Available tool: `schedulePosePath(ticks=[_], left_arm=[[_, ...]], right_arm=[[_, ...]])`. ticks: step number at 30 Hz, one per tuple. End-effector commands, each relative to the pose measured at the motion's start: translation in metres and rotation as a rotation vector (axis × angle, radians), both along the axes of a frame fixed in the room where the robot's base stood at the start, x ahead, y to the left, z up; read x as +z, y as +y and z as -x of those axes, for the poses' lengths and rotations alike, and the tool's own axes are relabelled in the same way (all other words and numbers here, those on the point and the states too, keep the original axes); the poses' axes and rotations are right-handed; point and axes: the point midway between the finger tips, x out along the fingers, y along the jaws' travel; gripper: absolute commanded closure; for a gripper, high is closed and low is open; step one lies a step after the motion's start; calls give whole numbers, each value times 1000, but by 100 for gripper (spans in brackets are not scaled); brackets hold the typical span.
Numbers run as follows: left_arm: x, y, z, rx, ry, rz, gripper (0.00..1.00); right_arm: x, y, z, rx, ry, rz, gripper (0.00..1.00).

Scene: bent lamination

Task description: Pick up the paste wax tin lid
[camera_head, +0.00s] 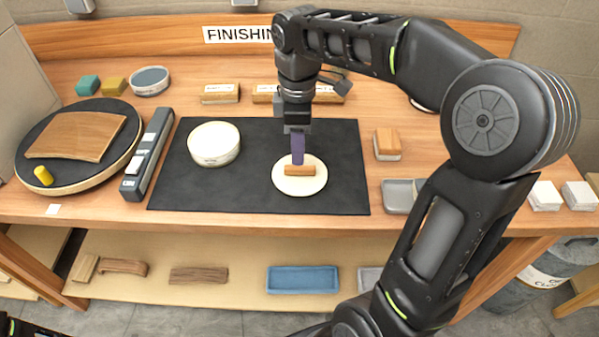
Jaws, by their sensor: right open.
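The paste wax tin lid (284,185) is a round cream disc with a wooden bar handle (299,170) across its top. It lies flat on the black mat (255,190), right of the round cream tin (214,146). My right gripper (298,162) points straight down over the lid, its purple fingers at or just above the handle. It is open; I cannot tell whether the fingers touch the handle. My left gripper is not in view.
A turntable (25,181) with a curved wooden piece (78,135) is at the left, beside a grey tool (147,155). A wooden block (387,144) and grey tray (398,194) lie right of the mat. The mat's front left is bare.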

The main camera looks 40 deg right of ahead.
Motion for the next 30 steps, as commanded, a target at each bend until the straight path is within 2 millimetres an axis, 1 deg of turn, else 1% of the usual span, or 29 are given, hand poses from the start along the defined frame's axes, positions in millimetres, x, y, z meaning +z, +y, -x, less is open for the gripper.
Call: schedulePosePath(ticks=[11,14,18,21,24,30], left_arm=[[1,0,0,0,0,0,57],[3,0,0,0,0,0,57],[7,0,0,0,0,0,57],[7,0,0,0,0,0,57],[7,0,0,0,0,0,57],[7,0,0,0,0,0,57]], right_arm=[[-5,0,1,-1,1,0,58],[-15,-1,3,-2,4,0,58],[-37,-1,6,-1,4,1,58],[-49,-1,5,-1,2,0,58],[-54,-1,5,-2,1,-1,58],[-54,0,5,-2,0,0,58]])
